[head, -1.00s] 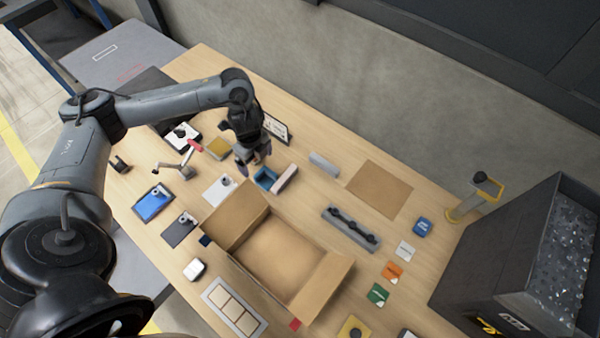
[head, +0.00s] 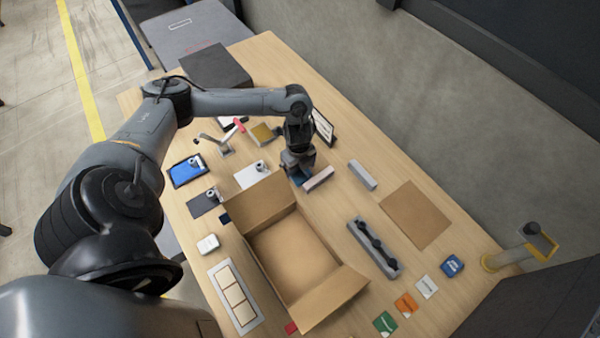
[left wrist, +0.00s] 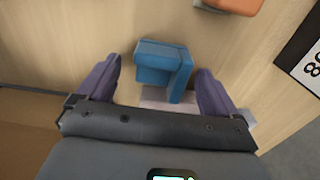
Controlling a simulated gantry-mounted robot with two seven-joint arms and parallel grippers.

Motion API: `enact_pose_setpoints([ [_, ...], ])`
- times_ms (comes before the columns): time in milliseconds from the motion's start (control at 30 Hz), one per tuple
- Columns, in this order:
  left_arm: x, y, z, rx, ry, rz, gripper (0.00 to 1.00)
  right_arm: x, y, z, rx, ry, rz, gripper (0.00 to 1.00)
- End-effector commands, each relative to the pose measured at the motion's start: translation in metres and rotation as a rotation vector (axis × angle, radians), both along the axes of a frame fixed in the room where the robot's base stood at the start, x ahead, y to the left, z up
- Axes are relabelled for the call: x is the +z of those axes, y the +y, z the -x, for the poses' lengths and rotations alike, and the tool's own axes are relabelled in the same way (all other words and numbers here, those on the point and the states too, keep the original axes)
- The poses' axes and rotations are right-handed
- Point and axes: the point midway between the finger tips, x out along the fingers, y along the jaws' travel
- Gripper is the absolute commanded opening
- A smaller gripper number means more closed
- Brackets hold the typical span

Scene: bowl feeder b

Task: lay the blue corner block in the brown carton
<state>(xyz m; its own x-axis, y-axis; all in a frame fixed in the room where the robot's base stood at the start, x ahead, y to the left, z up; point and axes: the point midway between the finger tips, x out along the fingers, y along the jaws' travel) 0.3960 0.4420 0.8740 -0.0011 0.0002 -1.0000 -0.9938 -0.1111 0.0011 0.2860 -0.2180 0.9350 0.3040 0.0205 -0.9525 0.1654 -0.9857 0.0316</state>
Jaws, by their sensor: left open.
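The blue corner block (left wrist: 165,65) lies on the table between the two fingers of my left gripper (left wrist: 158,82) in the left wrist view. The fingers are open, one on each side, with a gap to the block. In the head view, my left gripper (head: 298,172) points down and covers much of the blue block (head: 297,179). The brown carton (head: 290,258) stands open, flaps spread, in front of the gripper; its floor looks empty. My right gripper is not seen.
A pinkish-grey bar (head: 319,179) lies beside the block. A grey block (head: 362,175), a flat brown sheet (head: 415,214) and a grey rack (head: 374,248) lie to the right. A framed sign (head: 323,126) stands behind the gripper.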

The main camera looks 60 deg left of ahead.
Motion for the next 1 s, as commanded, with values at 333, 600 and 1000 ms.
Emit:
enact_pose_setpoints([
  [333, -0.021, 0.0, 0.0, -0.001, -0.001, 0.0, 0.94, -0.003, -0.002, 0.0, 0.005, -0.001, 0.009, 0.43],
  [600, -0.021, 0.0, 0.0, 0.0, -0.001, 0.0, 0.72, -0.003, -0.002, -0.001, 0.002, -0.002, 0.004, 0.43],
  [1000, -0.02, 0.0, 0.0, 0.0, -0.001, 0.0, 0.34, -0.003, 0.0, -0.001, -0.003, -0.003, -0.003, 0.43],
])
